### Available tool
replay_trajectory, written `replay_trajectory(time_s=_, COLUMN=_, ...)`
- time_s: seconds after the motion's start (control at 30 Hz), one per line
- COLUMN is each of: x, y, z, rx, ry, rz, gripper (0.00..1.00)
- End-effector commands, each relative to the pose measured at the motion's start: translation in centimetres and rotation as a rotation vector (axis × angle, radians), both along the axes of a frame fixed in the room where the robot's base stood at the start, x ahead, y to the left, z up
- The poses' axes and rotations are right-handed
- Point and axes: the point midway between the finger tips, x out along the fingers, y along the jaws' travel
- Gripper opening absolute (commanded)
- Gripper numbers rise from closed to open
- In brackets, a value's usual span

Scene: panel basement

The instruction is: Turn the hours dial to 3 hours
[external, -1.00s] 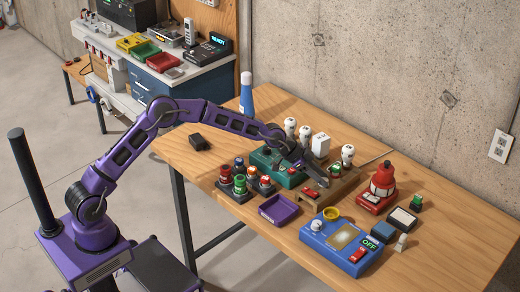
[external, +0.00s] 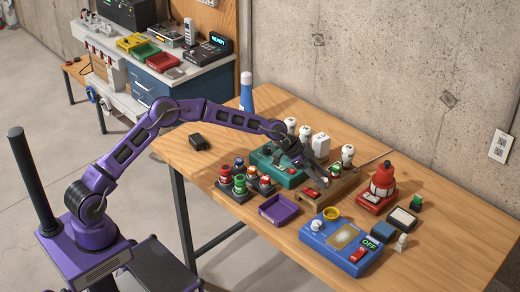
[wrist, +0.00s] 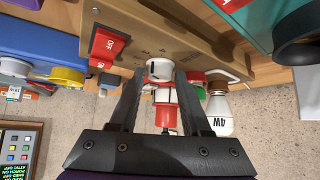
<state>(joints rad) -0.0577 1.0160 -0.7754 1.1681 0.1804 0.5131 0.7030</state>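My gripper (wrist: 160,78) is open, with one finger on either side of the knob in the picture. Whether the fingers reach or touch it I cannot tell. In the external view my gripper (external: 322,183) is over the wooden box (external: 338,188) and hides part of its top. That box also has a red switch (wrist: 106,46).
The blue box (external: 345,240) with a yellow ring and white knob stands at the front right. The green box (external: 280,172) is to the left. A red beacon (external: 382,185) and several white bulbs (external: 348,153) stand nearby. A purple tray (external: 280,209) lies in front.

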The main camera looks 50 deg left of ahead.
Motion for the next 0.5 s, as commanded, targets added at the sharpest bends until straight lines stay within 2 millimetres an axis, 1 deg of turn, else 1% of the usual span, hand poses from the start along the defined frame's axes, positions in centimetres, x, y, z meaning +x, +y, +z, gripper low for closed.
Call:
replay_trajectory(time_s=0.03, x=-0.01, y=0.0, z=-0.01, rx=0.0, ry=0.0, rz=0.0, gripper=0.59)
replay_trajectory(time_s=0.1, x=-0.01, y=-0.02, z=0.0, rx=0.0, ry=0.0, rz=0.0, gripper=0.69)
replay_trajectory(time_s=0.37, x=-0.03, y=-0.04, z=0.06, rx=-0.001, ry=0.0, rz=0.001, gripper=0.69)
replay_trajectory(time_s=0.5, x=-0.26, y=0.53, z=0.66, rx=-0.001, ry=-0.001, rz=0.001, gripper=0.69)
